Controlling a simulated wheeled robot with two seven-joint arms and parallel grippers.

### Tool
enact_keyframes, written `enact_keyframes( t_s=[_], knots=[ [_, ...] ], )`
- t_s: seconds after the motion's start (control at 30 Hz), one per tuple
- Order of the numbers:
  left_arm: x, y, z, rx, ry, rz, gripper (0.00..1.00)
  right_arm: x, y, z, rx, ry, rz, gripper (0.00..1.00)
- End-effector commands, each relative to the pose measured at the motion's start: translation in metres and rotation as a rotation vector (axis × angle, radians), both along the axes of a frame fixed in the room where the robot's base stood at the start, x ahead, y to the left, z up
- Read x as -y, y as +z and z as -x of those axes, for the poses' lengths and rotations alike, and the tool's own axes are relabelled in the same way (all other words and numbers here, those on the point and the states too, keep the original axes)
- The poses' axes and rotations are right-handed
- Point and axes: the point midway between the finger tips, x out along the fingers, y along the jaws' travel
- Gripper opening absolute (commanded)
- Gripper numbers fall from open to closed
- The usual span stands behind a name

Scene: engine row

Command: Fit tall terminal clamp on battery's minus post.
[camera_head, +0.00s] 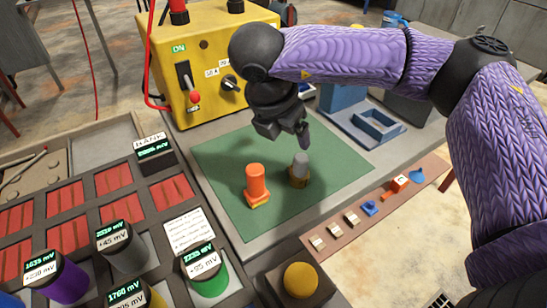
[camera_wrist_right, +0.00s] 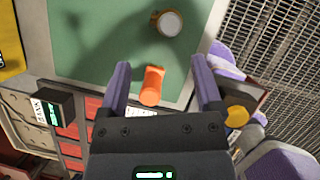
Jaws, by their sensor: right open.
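On the green mat (camera_head: 215,165) stand an orange cylinder (camera_head: 255,180) on an orange-yellow base and a grey cylinder (camera_head: 301,165) in a brass-coloured base. I cannot tell for sure which is the tall clamp, or which thing is the battery's minus post. My right gripper (camera_head: 288,137) hangs above the mat, behind and above the two cylinders. In the right wrist view, its fingers (camera_wrist_right: 162,82) are open and empty. The orange cylinder (camera_wrist_right: 152,88) shows beyond the gap between them, and the grey one (camera_wrist_right: 170,24) is farther up. My left gripper is not in view.
A yellow box (camera_head: 210,65) with a lever and knob stands behind the mat. A rack (camera_head: 85,215) with labelled cylinders is at left. A brown strip (camera_head: 375,210) with small parts and a blue tray (camera_head: 375,122) lie at right. A yellow button (camera_head: 300,279) is in front.

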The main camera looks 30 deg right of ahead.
Motion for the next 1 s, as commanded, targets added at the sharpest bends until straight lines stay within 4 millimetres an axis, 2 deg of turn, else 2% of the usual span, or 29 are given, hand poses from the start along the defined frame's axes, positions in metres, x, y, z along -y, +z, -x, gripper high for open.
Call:
enact_keyframes(
  t_s=[0.1, 0.23, 0.43, 0.53, 0.73, 1.0],
  knots=[
    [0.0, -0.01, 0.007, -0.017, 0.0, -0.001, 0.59, 0.009, -0.027, -0.003, -0.003, -0.003, 0.0, 0.83],
    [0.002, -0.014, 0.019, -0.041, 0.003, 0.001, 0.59, 0.016, -0.044, -0.005, -0.004, -0.002, 0.001, 0.83],
    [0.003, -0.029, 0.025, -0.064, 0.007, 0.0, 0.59, 0.032, -0.081, -0.006, -0.005, -0.003, 0.0, 0.83],
    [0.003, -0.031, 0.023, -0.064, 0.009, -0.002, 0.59, 0.036, -0.088, -0.008, -0.002, -0.003, 0.0, 0.83],
    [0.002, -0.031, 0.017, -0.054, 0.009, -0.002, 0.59, 0.036, -0.087, -0.008, -0.001, -0.001, -0.001, 0.83],
    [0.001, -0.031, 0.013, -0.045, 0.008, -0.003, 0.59, 0.036, -0.087, -0.008, -0.001, -0.001, -0.001, 0.26]
  ],
)
